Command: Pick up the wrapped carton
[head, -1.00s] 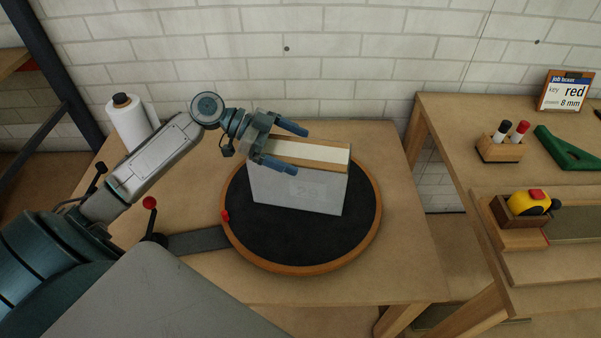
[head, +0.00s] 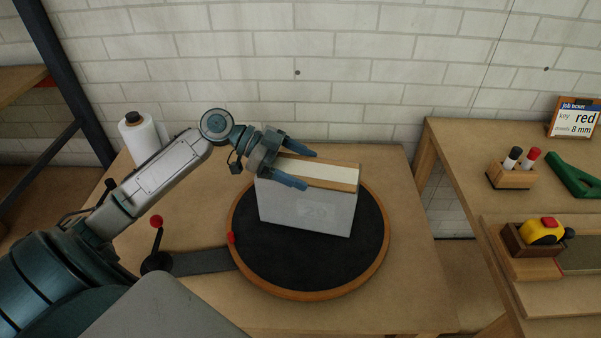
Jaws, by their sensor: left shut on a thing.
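The wrapped carton (head: 305,208) stands upright on the black round turntable (head: 300,268) with the wooden rim, in the head view. Its front face is grey with a faint mark, and its top shows a pale strip between tan edges. My left gripper (head: 310,169) comes in from the left at the top of the carton. Its two blue fingers lie across the carton's thickness, one at the front face and one at the back, and are shut on it. The back finger's contact is partly hidden. My right gripper is not in view.
A lever with a red knob (head: 156,222) stands left of the turntable. A white roll (head: 142,138) is at the table's back left. The right-hand bench (head: 455,150) holds a marker block (head: 512,175), a yellow tape measure (head: 540,232) and a sign (head: 574,119).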

